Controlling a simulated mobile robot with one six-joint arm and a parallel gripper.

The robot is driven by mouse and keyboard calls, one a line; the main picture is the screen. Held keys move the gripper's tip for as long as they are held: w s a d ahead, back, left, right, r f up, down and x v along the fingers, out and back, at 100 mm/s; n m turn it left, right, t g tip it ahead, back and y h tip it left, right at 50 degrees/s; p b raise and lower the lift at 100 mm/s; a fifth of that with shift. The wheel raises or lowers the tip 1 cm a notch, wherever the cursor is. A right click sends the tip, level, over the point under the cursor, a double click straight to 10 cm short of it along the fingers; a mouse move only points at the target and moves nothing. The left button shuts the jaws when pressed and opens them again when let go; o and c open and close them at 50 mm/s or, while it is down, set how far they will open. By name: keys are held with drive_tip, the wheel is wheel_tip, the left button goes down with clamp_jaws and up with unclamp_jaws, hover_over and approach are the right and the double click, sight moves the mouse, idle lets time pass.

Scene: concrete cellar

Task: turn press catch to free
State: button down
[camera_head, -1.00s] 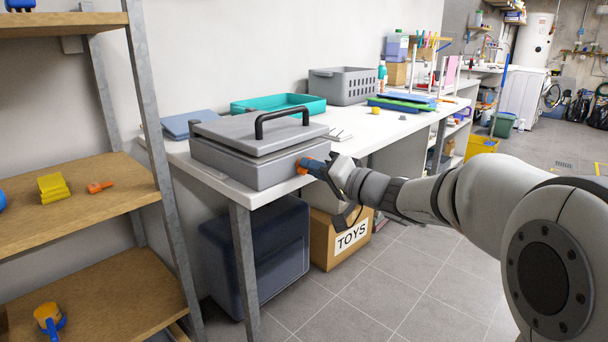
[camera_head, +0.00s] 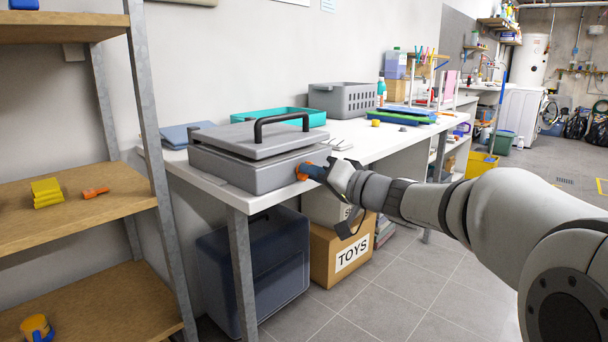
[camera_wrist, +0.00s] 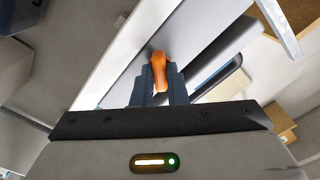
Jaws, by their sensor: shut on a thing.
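The press (camera_head: 242,170) is a grey box with a lighter grey lid plate (camera_head: 262,138) and a black bar handle (camera_head: 282,122). It stands on the near end of the white bench. Its orange catch (camera_head: 302,170) is on the right-hand side face. My gripper (camera_head: 310,171) reaches in from the right and is shut on the catch. In the wrist view the orange catch (camera_wrist: 159,72) sits between the two dark fingers (camera_wrist: 159,90). The fingers hide part of the catch, and how far it is turned is hard to tell.
The white bench (camera_head: 383,138) holds a teal tray (camera_head: 262,116), a grey basket (camera_head: 343,99) and a blue folded item (camera_head: 183,135). A wooden shelf (camera_head: 100,212) stands at left. Open floor lies right.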

drive_tip(key=shift+f+n+b, duration=0.25)
drive_tip(key=shift+n+b, duration=0.35)
drive_tip(key=shift+b, duration=0.4)
drive_tip(key=shift+r+n, duration=0.1)
drive_tip(key=shift+n, duration=1.6)
drive_tip(key=n, duration=0.4)
drive_tip(key=c, duration=1.3)
unclamp_jaws()
drive_tip(key=shift+r, duration=0.1)
drive_tip(key=shift+v, duration=3.5)
